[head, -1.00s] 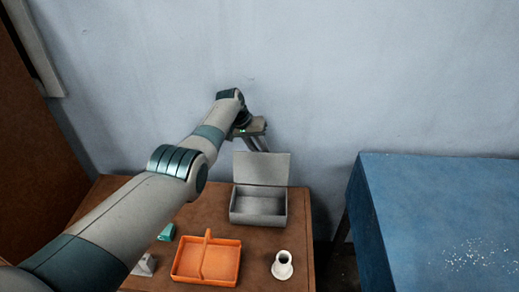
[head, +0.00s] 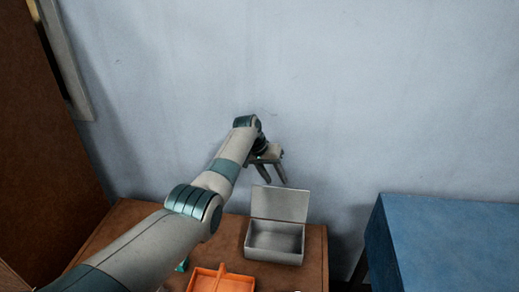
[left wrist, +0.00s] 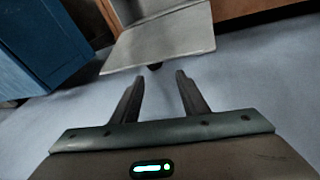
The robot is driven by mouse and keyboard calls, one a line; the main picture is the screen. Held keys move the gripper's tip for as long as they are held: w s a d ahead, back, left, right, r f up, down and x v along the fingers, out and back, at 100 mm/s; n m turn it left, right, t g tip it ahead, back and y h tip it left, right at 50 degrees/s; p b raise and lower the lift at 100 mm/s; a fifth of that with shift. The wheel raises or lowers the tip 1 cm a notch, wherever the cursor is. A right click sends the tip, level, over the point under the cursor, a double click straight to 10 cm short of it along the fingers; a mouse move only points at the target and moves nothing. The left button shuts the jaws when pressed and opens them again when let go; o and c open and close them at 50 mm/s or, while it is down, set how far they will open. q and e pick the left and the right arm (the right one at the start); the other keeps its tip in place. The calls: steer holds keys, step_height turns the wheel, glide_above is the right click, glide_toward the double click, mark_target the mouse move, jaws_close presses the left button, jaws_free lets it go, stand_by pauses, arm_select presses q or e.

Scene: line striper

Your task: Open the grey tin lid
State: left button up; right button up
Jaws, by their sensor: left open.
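The grey tin (head: 275,243) stands on the brown table. Its lid (head: 280,204) is raised and stands about upright along the tin's back edge, so the empty-looking inside shows. The lid also shows large in the left wrist view (left wrist: 160,45), just beyond my fingertips. My left gripper (head: 272,181) is above and behind the tin, by the upper edge of the lid. Its two fingers are apart with nothing between them, as the left wrist view (left wrist: 157,82) shows. My right gripper is not in view.
An orange divided tray (head: 222,280) is in front of the tin, cut off by the picture's lower edge. The brown table (head: 316,262) has a bare strip right of the tin. A blue table (head: 450,240) stands to the right, across a gap. A pale wall is behind.

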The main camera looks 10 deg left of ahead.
arm_select(q)
steer(key=b+v, duration=0.2)
steer(key=v, duration=1.2)
steer(key=shift+a+b, duration=0.25)
steer(key=shift+b, duration=0.15)
steer(key=shift+w+f, duration=0.15)
steer(key=shift+f, duration=0.05)
